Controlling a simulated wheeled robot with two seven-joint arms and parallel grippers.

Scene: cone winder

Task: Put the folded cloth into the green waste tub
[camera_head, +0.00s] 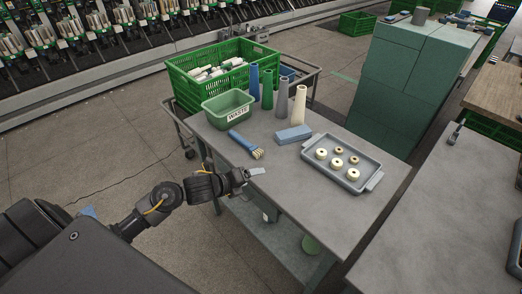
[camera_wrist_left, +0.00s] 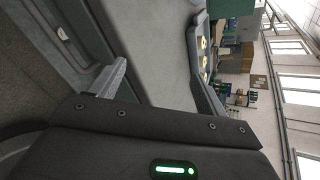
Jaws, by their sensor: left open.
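The folded cloth (camera_head: 293,134) is a flat blue-grey block lying on the grey table, behind the tray of rings. The green waste tub (camera_head: 225,112), labelled WASTE, stands at the table's far left corner; its inside looks empty from here. My left gripper (camera_head: 255,173) is at the table's near left edge, in front of the brush and apart from both cloth and tub. In the left wrist view its two fingers (camera_wrist_left: 160,88) are spread with nothing between them. The cloth is not recognisable in that view. My right gripper is not in view.
A blue-handled brush (camera_head: 241,141) lies between the tub and my left gripper. Several upright cones (camera_head: 299,105) stand behind the cloth. A grey tray (camera_head: 369,181) with several rings is to the right. A green crate (camera_head: 196,92) stands behind. The table's near part is clear.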

